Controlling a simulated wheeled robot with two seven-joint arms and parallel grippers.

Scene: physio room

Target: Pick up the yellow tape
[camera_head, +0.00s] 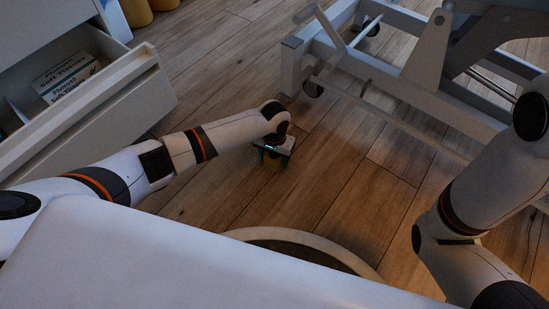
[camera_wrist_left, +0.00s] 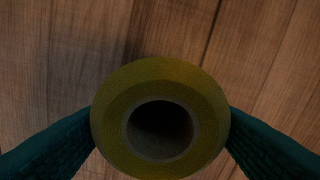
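The yellow tape (camera_wrist_left: 115,105) is a thick roll with its round hole facing the left wrist camera. In the head view the yellow tape (camera_head: 273,165) shows just under my left gripper (camera_head: 274,155), low over the wooden floor. The teal fingers of my left gripper (camera_wrist_left: 160,130) meet the roll's outer side on both sides, with no gap that I can see. Whether the roll rests on the floor or hangs just above it, I cannot tell. My right arm comes in at the right of the head view; its gripper is out of view.
An open white drawer (camera_head: 120,95) with tissue boxes (camera_head: 70,78) is at the left. A grey metal treatment-table frame (camera_head: 400,85) stands at the upper right. Yellow round things (camera_head: 137,12) stand at the top left. The wooden floor around the roll is clear.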

